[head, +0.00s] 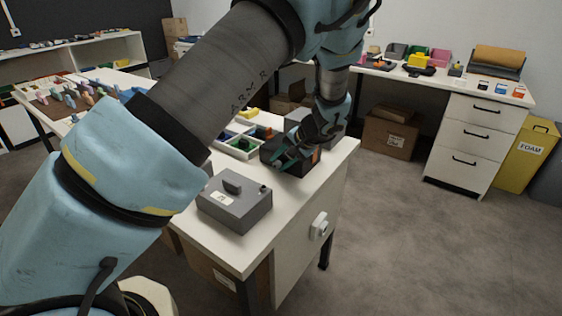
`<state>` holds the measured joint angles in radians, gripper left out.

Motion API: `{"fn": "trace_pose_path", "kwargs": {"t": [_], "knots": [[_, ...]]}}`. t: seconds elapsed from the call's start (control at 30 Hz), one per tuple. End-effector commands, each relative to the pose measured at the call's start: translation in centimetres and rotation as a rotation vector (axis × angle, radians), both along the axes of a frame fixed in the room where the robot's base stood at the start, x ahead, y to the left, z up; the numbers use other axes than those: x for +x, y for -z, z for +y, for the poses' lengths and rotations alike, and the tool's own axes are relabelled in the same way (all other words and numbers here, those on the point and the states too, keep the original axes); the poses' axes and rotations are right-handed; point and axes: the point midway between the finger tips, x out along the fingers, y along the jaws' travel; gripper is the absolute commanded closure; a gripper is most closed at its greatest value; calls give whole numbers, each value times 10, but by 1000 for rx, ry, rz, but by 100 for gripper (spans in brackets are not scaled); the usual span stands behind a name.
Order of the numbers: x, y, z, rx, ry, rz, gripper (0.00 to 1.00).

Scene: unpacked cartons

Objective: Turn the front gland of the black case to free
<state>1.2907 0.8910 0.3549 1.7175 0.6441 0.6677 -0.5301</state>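The black case (271,154) sits on the white table, behind the grey box and toward the table's right edge. My gripper (290,160) is over the case, with its dark fingers at or just in front of the case's near side. The fingers and wrist cover much of the case. I cannot make out the front gland; it is hidden or too small to tell. A small orange-red patch shows at the case's right end. I cannot tell whether the fingers are open, shut or touching anything.
A grey box (235,205) with a dark handle and a white label stands on the near part of the white table (213,245). A compartment tray (238,146) lies left of the case. A white knob (319,226) juts from the table's side. My arm blocks the left middle.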

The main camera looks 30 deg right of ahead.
Motion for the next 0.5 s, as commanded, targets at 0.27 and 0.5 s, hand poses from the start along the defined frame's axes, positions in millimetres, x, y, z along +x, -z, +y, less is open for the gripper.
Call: {"fn": "trace_pose_path", "kwargs": {"t": [0.27, 0.5], "knots": [[0, 0, 0, 0, 0, 0, 96], [0, 0, 0, 0, 0, 0, 100]]}}
